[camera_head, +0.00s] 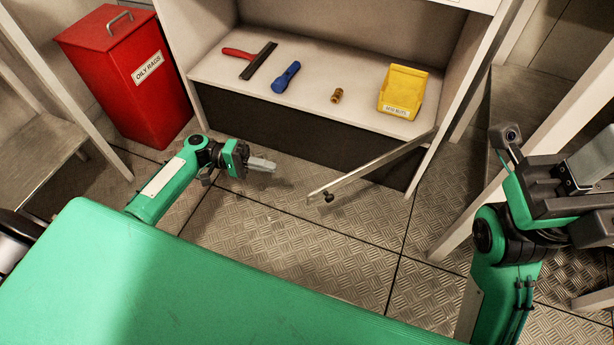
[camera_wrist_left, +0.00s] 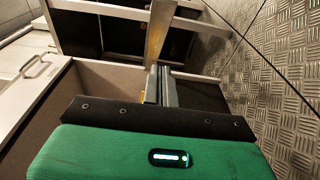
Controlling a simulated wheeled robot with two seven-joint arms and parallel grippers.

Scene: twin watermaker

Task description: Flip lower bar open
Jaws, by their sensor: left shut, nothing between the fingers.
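The lower bar (camera_head: 372,165) is a thin metal bar in the head view. Its right end meets the right front edge of the cabinet (camera_head: 300,128), and its free left end, with a dark knob (camera_head: 328,197), stands out from the front over the floor. My left gripper (camera_head: 272,165) is shut and empty, to the left of the free end and apart from it. Its fingers (camera_wrist_left: 163,80) show in the left wrist view; a pale strip lies beyond them, and I cannot tell whether it is the bar. My right gripper (camera_head: 592,205) is at the right edge, its fingertips unclear.
On the shelf (camera_head: 225,70) lie a red-handled scraper (camera_head: 255,60), a blue flashlight (camera_head: 286,77), a brass fitting (camera_head: 337,96) and a yellow bin (camera_head: 403,90). A red rag can (camera_head: 130,75) stands to the left. Pale posts stand at the right. The tread-plate floor (camera_head: 300,245) is clear.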

